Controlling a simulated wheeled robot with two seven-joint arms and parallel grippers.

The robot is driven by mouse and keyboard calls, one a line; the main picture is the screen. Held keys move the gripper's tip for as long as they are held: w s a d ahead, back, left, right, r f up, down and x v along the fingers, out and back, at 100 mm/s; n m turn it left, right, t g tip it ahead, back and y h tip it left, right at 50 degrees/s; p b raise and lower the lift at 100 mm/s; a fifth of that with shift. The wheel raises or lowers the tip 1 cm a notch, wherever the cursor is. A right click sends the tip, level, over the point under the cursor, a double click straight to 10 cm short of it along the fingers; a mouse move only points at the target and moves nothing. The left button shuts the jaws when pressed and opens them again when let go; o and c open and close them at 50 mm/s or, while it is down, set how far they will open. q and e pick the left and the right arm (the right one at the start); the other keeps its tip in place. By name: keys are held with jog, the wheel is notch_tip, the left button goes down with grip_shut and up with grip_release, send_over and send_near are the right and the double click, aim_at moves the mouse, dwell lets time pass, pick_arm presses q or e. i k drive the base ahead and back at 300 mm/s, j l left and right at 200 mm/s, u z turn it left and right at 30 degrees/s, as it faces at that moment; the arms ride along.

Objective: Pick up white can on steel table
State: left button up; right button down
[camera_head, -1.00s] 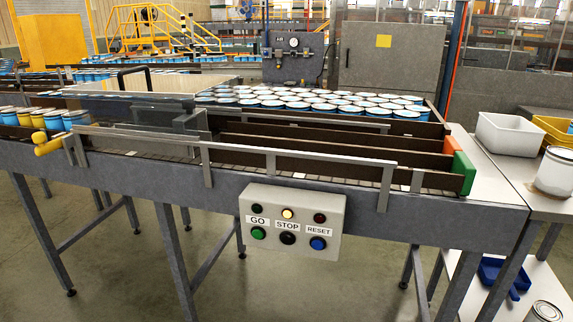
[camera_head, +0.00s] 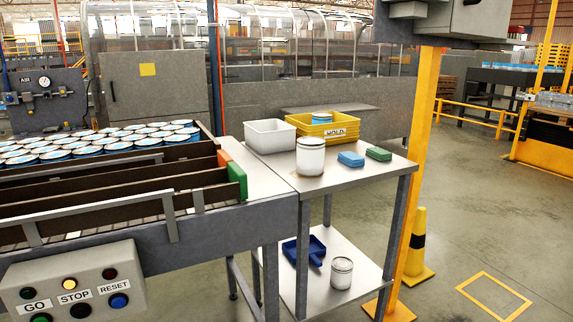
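A white can (camera_head: 310,157) stands upright on the top of the steel table (camera_head: 338,186), near the table's left front part. A second, smaller white can (camera_head: 341,273) stands on the table's lower shelf. Neither of my grippers shows in the head view, so nothing is seen holding or touching the cans.
Behind the can are a white bin (camera_head: 270,137) and a yellow HOLD crate (camera_head: 322,128) with a blue can inside. A blue sponge (camera_head: 351,159) and a green sponge (camera_head: 378,154) lie to its right. A yellow post (camera_head: 416,170) rises beside the table. The conveyor (camera_head: 130,200) adjoins at left.

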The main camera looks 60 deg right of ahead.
aim_at(310, 150)
jog(key=z, duration=2.1)
jog(key=i+l+u, duration=0.1)
jog(key=l, duration=0.35)
jog(key=i+l+u, duration=0.1)
jog(key=l, duration=0.35)
jog(key=i+l+u, duration=0.15)
jog(key=l, duration=0.35)
jog(key=i+l+u, duration=0.1)
jog(key=l, duration=0.35)
jog(key=i, duration=0.1)
